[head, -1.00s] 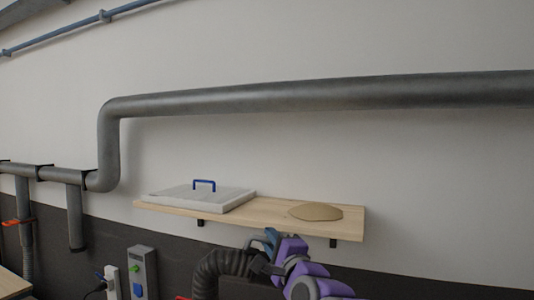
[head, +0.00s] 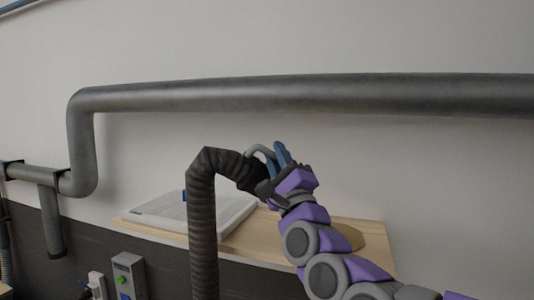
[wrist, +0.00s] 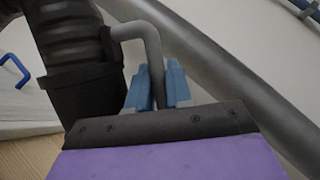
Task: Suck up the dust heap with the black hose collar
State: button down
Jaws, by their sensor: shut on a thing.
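My gripper (head: 278,156) has blue fingers shut on the grey bent handle of the black hose collar (head: 254,181). It holds the collar raised in front of the wall, over the wooden shelf in the picture. In the wrist view, the blue fingers (wrist: 158,88) grip the handle (wrist: 148,42), and the black collar (wrist: 85,92) is left of them. The ribbed black hose (head: 203,225) bends at the top and hangs down. The dust heap is not clearly seen now. A darker patch on the shelf right of my arm may be heap or shadow; I cannot tell.
The wooden shelf (head: 262,243) carries a white flat box (head: 170,217) with a blue handle, left of the hose. A thick grey pipe (head: 300,93) runs along the wall above. Grey socket boxes (head: 128,272) are at lower left.

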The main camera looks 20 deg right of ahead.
jog(key=d+f+b, duration=0.8)
jog(key=b, duration=0.1)
jog(key=shift+s+d+f, duration=0.3)
jog(key=shift+s+d, duration=0.05)
jog(key=shift+s, duration=0.05)
jog(key=shift+a, duration=0.1)
dwell(0.4)
dwell(1.2)
dwell(0.5)
